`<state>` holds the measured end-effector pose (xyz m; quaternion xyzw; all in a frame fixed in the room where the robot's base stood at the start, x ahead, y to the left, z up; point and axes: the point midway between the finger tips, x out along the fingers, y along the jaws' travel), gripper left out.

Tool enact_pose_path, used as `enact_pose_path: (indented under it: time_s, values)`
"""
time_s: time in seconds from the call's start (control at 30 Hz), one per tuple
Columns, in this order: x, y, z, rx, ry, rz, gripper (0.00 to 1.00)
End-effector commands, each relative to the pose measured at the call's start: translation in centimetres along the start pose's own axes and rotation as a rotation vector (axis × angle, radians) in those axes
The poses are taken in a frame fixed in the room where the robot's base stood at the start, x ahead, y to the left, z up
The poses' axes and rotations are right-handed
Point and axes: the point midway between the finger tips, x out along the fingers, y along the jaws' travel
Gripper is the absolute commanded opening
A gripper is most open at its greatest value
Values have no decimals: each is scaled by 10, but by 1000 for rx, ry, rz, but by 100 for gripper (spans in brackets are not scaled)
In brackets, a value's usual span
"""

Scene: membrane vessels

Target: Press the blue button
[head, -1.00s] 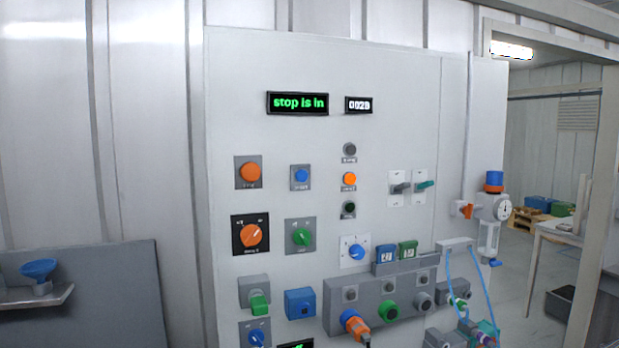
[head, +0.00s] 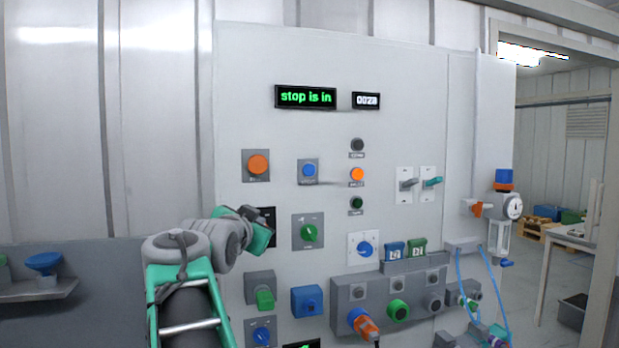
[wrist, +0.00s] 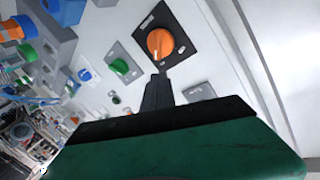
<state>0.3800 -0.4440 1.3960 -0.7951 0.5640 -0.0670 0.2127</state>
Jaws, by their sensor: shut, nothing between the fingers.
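The blue button (head: 309,171) is a small round cap on a grey square plate, in the upper part of the panel (head: 400,130) in the head view. It stands between an orange button (head: 258,165) and a column of small round lights or buttons. I cannot make out the blue button in the wrist view. My gripper (head: 262,222) is below and left of it in the head view, in front of the orange selector's black plate. The fingers (wrist: 157,82) show shut and empty in the wrist view, near the orange selector knob (wrist: 160,43).
A green selector (head: 308,233) lies below the blue button. Toggle levers (head: 408,185), a blue selector (head: 365,249) and a grey socket box (head: 390,298) are to the right and lower. A display (head: 306,97) above reads "stop is in".

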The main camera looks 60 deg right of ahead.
Motion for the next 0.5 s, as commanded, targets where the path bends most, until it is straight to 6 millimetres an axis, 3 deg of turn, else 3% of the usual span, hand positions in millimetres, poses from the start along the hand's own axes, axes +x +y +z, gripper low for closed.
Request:
enact_pose_path:
  time_s: [0.1,0.23,0.33,0.5]
  values:
    - [14,39,-66,99,184,85,0]
    - [13,72,-122,171,342,148,0]
    - [11,86,-144,199,409,173,0]
    - [9,90,-152,209,433,181,0]
